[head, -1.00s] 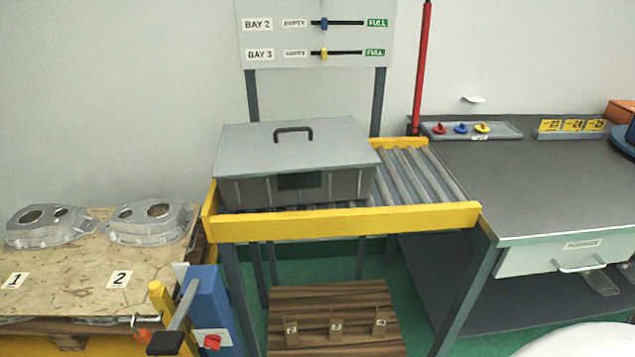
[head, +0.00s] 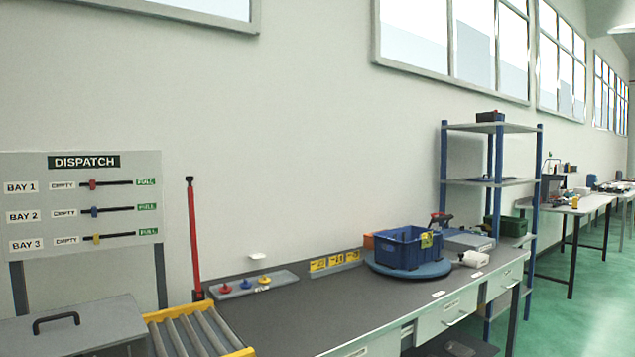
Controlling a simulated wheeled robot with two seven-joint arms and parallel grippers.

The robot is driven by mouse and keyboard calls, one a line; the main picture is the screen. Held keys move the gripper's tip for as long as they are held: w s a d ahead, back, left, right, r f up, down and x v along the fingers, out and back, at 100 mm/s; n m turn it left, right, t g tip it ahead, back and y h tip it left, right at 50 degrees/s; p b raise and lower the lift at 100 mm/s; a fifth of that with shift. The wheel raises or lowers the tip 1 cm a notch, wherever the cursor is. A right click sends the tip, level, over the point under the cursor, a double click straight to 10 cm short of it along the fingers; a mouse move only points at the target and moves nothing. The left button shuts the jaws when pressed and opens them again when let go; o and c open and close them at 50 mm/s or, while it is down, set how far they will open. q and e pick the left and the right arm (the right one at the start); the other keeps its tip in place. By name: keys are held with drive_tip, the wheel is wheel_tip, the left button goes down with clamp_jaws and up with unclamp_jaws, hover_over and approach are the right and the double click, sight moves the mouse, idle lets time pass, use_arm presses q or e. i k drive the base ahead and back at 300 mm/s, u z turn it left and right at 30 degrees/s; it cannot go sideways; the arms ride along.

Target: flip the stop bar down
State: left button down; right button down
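The stop bar appears to be the slim red bar (head: 193,238) at the left in the head view. It stands upright, with a dark tip, at the far end of the roller conveyor (head: 195,330) by the workbench's left edge. Neither of my grippers is in view.
A dispatch board (head: 83,202) stands behind the box. The workbench (head: 330,310) holds a tray (head: 245,284) of coloured knobbed pieces and a blue crate (head: 405,248) on a round blue base. A blue-posted shelf (head: 490,180) stands beyond. Green floor is open at the right.

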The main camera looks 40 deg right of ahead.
sight(189, 180)
drive_tip(key=z, duration=0.55)
drive_tip(key=k, duration=0.75)
drive_tip(key=z, duration=0.8)
drive_tip(key=i, duration=1.25)
drive_tip(key=u, duration=0.75)
drive_tip(key=i, duration=1.1)
drive_tip(key=u, duration=1.15)
